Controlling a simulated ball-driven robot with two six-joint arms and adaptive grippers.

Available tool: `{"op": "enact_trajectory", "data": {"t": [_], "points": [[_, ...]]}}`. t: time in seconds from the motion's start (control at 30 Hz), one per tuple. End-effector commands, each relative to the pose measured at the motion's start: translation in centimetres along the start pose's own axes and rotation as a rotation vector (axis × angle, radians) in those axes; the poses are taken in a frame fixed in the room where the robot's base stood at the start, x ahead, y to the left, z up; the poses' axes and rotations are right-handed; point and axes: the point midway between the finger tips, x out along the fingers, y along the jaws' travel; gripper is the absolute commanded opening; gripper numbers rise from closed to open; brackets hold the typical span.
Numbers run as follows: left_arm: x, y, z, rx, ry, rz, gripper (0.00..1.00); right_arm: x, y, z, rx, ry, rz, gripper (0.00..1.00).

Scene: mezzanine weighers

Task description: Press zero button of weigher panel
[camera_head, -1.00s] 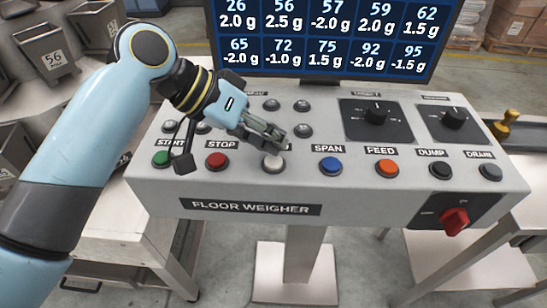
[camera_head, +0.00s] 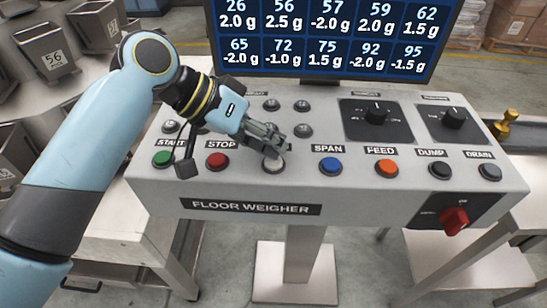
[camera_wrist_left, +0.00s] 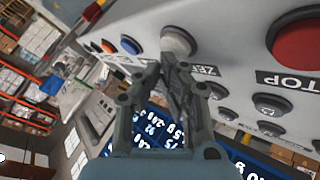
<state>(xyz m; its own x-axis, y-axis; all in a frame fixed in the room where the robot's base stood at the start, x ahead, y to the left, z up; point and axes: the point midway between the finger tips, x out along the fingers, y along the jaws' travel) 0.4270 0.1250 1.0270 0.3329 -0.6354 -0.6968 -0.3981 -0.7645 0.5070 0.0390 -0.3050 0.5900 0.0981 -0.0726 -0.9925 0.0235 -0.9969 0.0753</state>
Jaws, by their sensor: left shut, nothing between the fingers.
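The grey weigher panel (camera_head: 350,205) carries a row of coloured buttons. The white button (camera_head: 274,166) sits between the red STOP button (camera_head: 217,161) and the blue SPAN button (camera_head: 330,166); its label is mostly hidden behind my gripper. My left gripper (camera_head: 278,151) is shut and empty, with its fingertips at the upper edge of the white button. In the left wrist view the white button (camera_wrist_left: 178,41) lies just beyond the fingertips (camera_wrist_left: 170,60), and a label starting "ZE" shows beside it. I cannot tell whether they touch. My right gripper is not in view.
A green START button (camera_head: 162,158), an orange FEED button (camera_head: 386,167), dark DUMP and DRAIN buttons, two black dials (camera_head: 376,112) and a red switch (camera_head: 455,221) are also on the panel. A display screen (camera_head: 320,40) stands behind it.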

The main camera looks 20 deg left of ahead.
Motion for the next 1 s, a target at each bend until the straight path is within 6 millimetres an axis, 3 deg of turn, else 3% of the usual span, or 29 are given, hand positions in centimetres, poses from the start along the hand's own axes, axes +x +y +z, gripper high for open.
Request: {"op": "enact_trajectory", "data": {"t": [1.0], "points": [[0.5,-0.35,0.42,-0.001,-0.002,0.0,0.0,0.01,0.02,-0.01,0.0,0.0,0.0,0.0]]}}
